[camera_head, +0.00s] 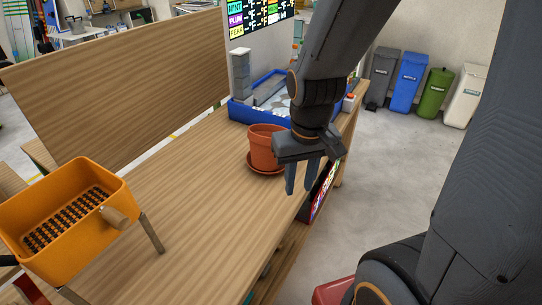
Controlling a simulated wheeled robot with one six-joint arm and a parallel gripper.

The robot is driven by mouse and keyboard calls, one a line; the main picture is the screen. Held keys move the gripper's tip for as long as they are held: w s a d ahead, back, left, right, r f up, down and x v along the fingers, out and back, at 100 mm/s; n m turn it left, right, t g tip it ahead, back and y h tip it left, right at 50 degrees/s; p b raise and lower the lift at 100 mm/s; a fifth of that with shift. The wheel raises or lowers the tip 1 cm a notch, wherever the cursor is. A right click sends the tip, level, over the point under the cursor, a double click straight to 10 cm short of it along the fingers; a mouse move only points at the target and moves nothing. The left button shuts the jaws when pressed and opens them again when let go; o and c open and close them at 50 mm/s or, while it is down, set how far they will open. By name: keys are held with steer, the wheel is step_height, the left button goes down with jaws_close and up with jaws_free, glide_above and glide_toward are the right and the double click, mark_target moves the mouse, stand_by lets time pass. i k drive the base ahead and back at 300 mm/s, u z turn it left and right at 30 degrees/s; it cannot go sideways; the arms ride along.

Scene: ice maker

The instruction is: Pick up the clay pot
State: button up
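The clay pot (263,147) is a reddish-brown flowerpot, upright on a matching saucer (257,173) on the wooden table, near its right edge. My gripper (299,178) points down just to the right of the pot, close to the table's edge. Part of my gripper's body covers the pot's right side. Two bluish-grey fingers show with a gap between them and nothing visible in it. Whether my gripper touches the pot cannot be told from this view.
A wooden panel (120,82) stands along the table's far left side. A blue-walled tray (240,112) lies behind the pot. An orange basket (60,225) stands at left on legs. The table (190,215) in front of the pot is clear. Several bins (408,82) stand beyond.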

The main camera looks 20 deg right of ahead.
mark_target(259, 136)
steer(key=u, duration=0.1)
steer(key=k, duration=0.3)
steer(key=z, duration=0.65)
steer(key=i, duration=0.65)
steer(key=u, duration=1.4)
